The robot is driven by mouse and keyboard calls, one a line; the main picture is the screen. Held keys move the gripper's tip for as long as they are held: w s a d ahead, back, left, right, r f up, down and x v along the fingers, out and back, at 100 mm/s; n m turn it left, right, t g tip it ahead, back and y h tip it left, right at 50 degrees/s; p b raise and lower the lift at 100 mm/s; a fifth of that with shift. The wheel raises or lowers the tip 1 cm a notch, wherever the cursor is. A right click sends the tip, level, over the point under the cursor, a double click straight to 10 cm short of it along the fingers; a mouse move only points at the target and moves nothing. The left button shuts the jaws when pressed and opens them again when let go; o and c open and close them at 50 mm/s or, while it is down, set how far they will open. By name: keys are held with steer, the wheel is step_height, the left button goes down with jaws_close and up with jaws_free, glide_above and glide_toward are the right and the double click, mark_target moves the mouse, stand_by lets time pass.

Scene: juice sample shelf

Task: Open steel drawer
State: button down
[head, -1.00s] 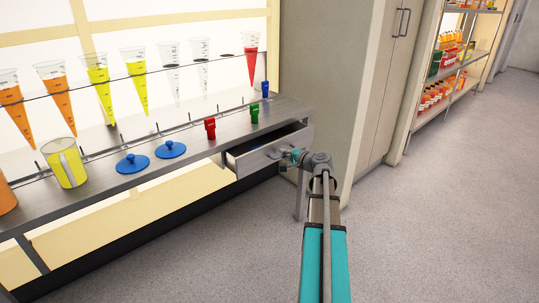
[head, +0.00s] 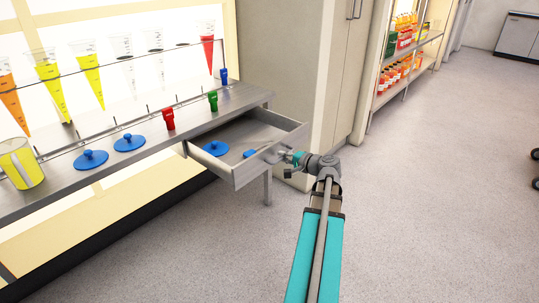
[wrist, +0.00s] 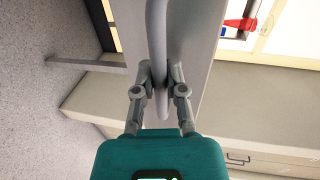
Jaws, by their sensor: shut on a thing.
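The steel drawer (head: 236,176) stands pulled out from under the steel bench at its right end in the head view. A round blue lid with a knob (head: 215,148) and another small blue thing (head: 249,153) lie inside it. My gripper (head: 284,156) is at the drawer's front face. In the wrist view my gripper (wrist: 160,92) has its fingers closed around the curved grey drawer handle (wrist: 157,45). In the head view the handle is partly hidden by the gripper.
A grey cabinet (head: 285,70) stands behind the drawer.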

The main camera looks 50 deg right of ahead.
steer(key=shift+s+a, duration=0.15)
steer(key=shift+s, duration=0.75)
steer(key=shift+s+a, duration=0.15)
steer(key=shift+s, duration=0.7)
steer(key=c, duration=0.7)
jaws_free()
steer(key=shift+d, duration=0.1)
steer(key=shift+d, duration=0.15)
